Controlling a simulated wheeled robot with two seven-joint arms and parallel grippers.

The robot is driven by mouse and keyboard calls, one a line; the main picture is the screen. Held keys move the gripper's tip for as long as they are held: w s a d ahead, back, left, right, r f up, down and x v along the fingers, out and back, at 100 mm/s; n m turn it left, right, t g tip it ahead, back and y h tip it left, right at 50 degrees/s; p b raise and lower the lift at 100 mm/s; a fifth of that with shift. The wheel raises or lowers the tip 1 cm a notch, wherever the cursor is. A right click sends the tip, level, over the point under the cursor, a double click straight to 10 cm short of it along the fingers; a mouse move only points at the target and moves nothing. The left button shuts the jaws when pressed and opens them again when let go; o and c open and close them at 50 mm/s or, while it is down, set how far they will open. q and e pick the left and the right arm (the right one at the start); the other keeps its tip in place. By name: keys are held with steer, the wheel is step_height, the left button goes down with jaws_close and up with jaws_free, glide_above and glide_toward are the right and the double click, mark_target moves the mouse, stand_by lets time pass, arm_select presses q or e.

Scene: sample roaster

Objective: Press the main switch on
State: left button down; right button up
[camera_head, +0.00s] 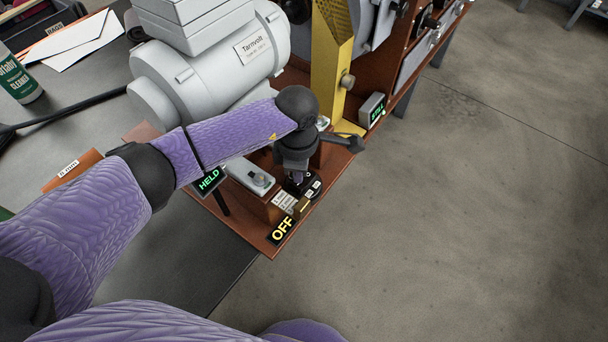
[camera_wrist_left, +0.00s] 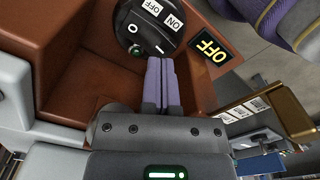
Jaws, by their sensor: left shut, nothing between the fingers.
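The main switch is a round black piece marked O and I with OFF and ON labels, near the top of the left wrist view (camera_wrist_left: 146,28). In the head view it shows partly at the base's front corner (camera_head: 312,190), partly hidden by my left gripper. A small black display beside it reads OFF in yellow (camera_head: 281,229); it also shows in the wrist view (camera_wrist_left: 208,47). My left gripper (camera_wrist_left: 160,62) is shut and empty, its purple fingertips just beside the switch's lower edge, near the I mark. I cannot tell whether they touch it.
A display reading HELD (camera_head: 208,180) and a grey box with a knob (camera_head: 250,176) stand left of the gripper. A grey motor labelled Tarnvolt (camera_head: 215,65) and a yellow guard (camera_head: 330,65) stand behind. The floor at right is clear.

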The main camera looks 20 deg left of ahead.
arm_select(q)
steer(key=shift+f, duration=0.25)
arm_select(e)
steer(key=shift+s+d+f, duration=0.15)
steer(key=shift+d, duration=0.15)
arm_select(q)
steer(key=shift+r, duration=0.1)
step_height(320, 180, up, 7)
steer(key=p, duration=0.5)
arm_select(e)
steer(key=r, duration=0.1)
steer(key=w+r, duration=0.1)
steer(key=r, duration=0.1)
steer(key=a+r, duration=0.1)
steer(key=r, duration=0.1)
steer(key=shift+w, duration=0.35)
steer(key=shift+s+d, duration=0.2)
steer(key=shift+d, duration=0.05)
